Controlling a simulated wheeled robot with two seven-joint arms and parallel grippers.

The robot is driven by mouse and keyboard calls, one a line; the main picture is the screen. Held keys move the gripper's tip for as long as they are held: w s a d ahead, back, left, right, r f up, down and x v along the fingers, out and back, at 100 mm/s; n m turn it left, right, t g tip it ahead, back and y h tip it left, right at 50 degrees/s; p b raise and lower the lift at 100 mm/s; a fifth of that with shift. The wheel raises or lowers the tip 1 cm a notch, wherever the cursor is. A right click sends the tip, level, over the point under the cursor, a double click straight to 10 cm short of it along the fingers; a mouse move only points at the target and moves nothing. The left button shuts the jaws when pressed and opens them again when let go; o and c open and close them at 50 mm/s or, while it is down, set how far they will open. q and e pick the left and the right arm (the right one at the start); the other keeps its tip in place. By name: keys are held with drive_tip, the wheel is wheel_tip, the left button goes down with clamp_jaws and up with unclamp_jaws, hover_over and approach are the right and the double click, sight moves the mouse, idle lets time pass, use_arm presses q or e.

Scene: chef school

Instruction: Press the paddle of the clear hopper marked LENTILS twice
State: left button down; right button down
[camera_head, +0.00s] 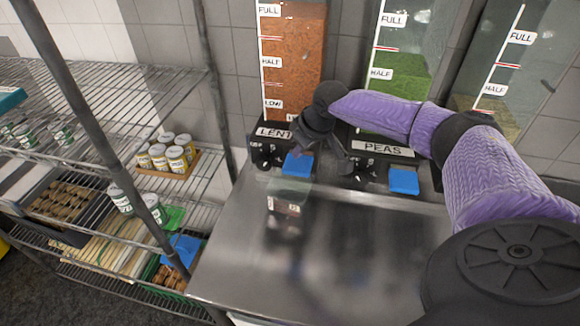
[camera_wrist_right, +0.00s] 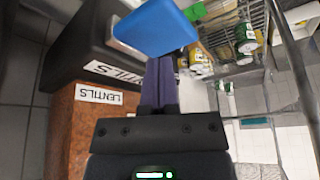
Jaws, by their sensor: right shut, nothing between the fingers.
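The clear LENTILS hopper (camera_head: 292,60) holds orange-red lentils and stands at the back wall; its label is partly covered by my right arm. Its blue paddle (camera_head: 298,165) sticks out at the front of the black base. My right gripper (camera_head: 302,145) is shut and empty, just above and behind this paddle. In the right wrist view the blue paddle (camera_wrist_right: 155,25) covers the tips of the shut fingers (camera_wrist_right: 160,80); I cannot tell whether they touch. The LENTILS label (camera_wrist_right: 98,95) shows at left there. My left gripper is not in view.
A small clear container (camera_head: 287,200) stands on the steel counter (camera_head: 330,250) below the lentils paddle. The PEAS hopper (camera_head: 405,75) with its blue paddle (camera_head: 404,181) stands to the right, under my arm. A wire rack (camera_head: 100,110) with cans is at left.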

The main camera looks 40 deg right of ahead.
sight(300, 165)
drive_tip(key=shift+f, duration=0.1)
idle(0.3)
drive_tip(key=shift+f+b, duration=1.2)
drive_tip(key=shift+f, duration=1.15)
drive_tip(key=shift+r, duration=0.1)
wheel_tip(300, 165, up, 5)
drive_tip(key=p, duration=0.5)
drive_tip(key=shift+f, duration=0.3)
